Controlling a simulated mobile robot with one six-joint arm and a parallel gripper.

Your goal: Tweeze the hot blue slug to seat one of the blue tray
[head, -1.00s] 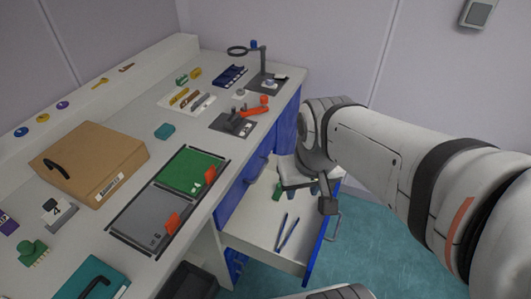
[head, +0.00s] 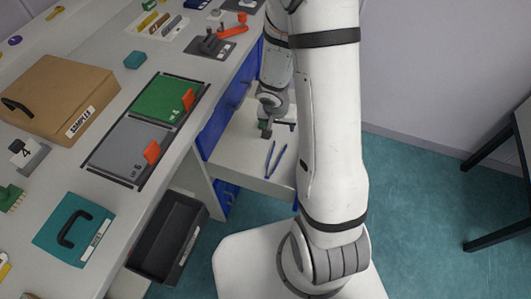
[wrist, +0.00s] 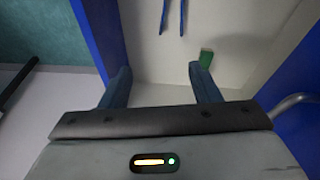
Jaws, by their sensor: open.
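Blue tweezers (head: 273,159) lie in the open drawer, their two legs spread. They also show at the top edge of the wrist view (wrist: 172,14), partly cut off. My gripper (wrist: 158,72) is open and empty over the drawer, with the tweezers beyond its fingertips. In the head view my arm partly hides it. A dark blue tray (head: 196,3) is at the top edge of the head view, mostly cut off. I cannot make out the blue slug in the current views.
A green block (wrist: 206,57) lies in the drawer (head: 235,155) by the right fingertip. The drawer's blue front stands close to my gripper. A dark bin (head: 168,240) is below.

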